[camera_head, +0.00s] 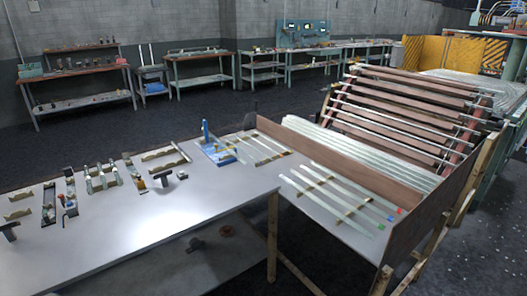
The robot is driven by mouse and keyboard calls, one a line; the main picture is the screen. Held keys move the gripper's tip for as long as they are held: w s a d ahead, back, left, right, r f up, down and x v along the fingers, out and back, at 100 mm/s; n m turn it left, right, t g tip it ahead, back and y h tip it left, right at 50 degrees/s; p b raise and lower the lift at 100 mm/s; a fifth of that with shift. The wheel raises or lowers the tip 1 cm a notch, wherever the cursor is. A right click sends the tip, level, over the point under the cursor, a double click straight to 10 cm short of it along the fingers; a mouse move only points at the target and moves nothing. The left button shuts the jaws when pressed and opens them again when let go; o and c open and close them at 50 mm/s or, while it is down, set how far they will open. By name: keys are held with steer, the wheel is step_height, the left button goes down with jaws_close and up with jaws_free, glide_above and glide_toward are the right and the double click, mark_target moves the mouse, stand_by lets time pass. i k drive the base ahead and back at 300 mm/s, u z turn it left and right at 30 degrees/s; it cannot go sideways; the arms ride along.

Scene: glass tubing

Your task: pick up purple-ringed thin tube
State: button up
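Several thin pale tubes (345,192) lie side by side across wooden strips on the right part of the grey table. A second group of thin tubes (268,147) lies on strips further back, beside a blue stand (218,152). No purple ring can be made out at this size, so I cannot tell which tube is the purple-ringed one. My gripper is not in view.
The grey table (170,225) has a wide clear front area. Small fixtures and tools (103,178) line its back left. A brown board (345,160) stands behind the right tubes, with a large rack of rods (405,105) beyond. Workbenches (80,80) line the wall.

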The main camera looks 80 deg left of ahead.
mark_target(261, 164)
steer(key=u, duration=0.1)
steer(key=i, duration=1.5)
steer(key=u, duration=1.1)
steer(key=k, duration=0.2)
steer(key=u, duration=2.4)
